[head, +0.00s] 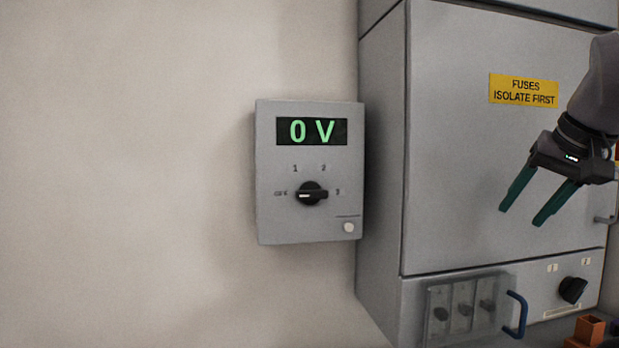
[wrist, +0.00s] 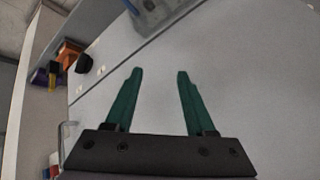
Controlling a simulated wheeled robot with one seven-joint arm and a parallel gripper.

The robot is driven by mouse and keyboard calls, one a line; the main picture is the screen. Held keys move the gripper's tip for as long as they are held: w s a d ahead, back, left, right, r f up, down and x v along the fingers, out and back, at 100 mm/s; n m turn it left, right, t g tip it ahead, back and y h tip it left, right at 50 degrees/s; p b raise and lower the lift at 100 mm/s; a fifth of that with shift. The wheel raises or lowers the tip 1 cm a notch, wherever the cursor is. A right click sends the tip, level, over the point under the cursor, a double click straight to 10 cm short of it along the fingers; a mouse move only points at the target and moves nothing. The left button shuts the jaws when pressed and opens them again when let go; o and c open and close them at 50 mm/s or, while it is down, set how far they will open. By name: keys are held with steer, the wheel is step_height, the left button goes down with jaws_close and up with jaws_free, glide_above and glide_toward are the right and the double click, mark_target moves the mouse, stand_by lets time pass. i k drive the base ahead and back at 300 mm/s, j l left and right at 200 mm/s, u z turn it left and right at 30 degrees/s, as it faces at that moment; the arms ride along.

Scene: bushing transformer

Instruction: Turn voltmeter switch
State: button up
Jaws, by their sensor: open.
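The voltmeter (head: 309,225) is a grey box on the wall at the middle of the head view, with a green display (head: 311,131) reading 0 V. Its black rotary switch (head: 312,194) has a white mark pointing left toward the OFF label; positions 1, 2 and 3 are printed around it. My gripper (head: 520,215) is open and empty, with green fingers, at the right of the head view in front of the grey cabinet. It is well to the right of the voltmeter. In the wrist view the open fingers (wrist: 160,82) show with nothing between them. The voltmeter is not seen in the wrist view.
The grey cabinet (head: 450,150) stands just right of the voltmeter and carries a yellow fuse sign (head: 523,90). Below are a clear cover (head: 460,308) with a blue handle (head: 516,315) and another black knob (head: 572,289). The wall left of the voltmeter is bare.

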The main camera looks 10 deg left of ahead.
mark_target(310, 192)
steer(key=k+j, duration=0.3)
steer(key=j, duration=0.55)
steer(key=k+j, duration=0.1)
steer(key=j, duration=0.55)
steer(key=k+j, duration=0.1)
steer(key=j, duration=0.55)
steer(key=k+j, duration=0.1)
steer(key=j, duration=0.55)
steer(key=k+j, duration=0.1)
steer(key=j, duration=0.55)
